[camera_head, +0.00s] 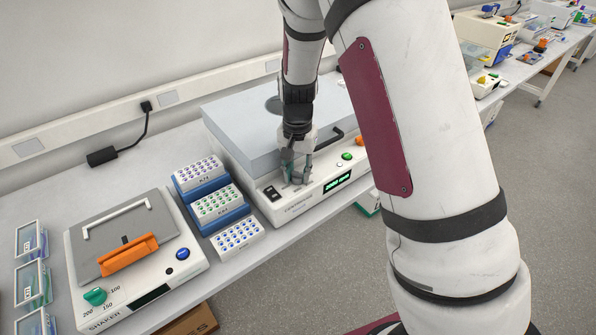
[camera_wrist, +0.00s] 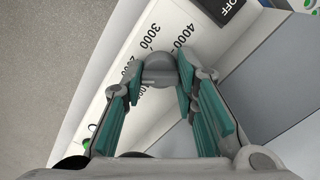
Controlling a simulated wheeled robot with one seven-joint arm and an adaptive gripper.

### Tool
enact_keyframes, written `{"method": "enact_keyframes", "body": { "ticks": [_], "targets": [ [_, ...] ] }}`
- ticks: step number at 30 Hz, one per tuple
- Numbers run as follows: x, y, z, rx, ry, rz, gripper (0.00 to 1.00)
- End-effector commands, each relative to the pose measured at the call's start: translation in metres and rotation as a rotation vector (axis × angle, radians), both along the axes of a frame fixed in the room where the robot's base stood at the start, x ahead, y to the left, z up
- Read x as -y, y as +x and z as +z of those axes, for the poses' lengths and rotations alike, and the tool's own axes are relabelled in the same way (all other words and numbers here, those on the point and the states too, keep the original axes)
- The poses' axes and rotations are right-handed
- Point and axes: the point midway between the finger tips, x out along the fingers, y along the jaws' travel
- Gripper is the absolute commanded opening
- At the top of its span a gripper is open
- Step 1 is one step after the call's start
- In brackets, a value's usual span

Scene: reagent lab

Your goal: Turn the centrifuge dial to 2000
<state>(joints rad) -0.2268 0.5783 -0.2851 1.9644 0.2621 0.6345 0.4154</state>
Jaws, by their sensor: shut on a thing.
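The centrifuge (camera_head: 228,113) is a white box with a grey lid on the bench. Its green display (camera_head: 338,183) appears to read 2000 rpm. The grey dial (camera_wrist: 158,70) is between my fingertips in the wrist view, beside printed numbers 1000 to 4000. The 2000 mark (camera_wrist: 130,68) is partly covered by a finger. My gripper (camera_head: 297,178) points down at the front panel and is shut on the dial; it also shows in the wrist view (camera_wrist: 161,78) with teal pads. The fingers hide most of the dial in the head view.
A black switch (camera_head: 271,193) marked OFF in the wrist view is close to the dial. Green (camera_head: 345,156) and orange (camera_head: 360,142) buttons are on the panel. Vial racks (camera_head: 218,205) and a shaker (camera_head: 190,262) stand to the left. Open floor lies in front.

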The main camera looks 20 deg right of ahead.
Motion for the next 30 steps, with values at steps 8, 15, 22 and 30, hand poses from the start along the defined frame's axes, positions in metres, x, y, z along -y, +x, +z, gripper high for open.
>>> {"method": "enact_keyframes", "body": {
  "ticks": [8,15,22,30],
  "targets": [
    [-0.0008,0.0005,0.0005,0.001,0.001,-0.078,0.0],
    [-0.0006,0.0007,0.0005,0.002,0.001,-0.092,0.0],
    [-0.0007,0.0008,0.0005,0.002,0.001,-0.091,0.0],
    [-0.001,0.0011,0.0004,0.003,0.001,-0.09,0.48]
  ]
}}
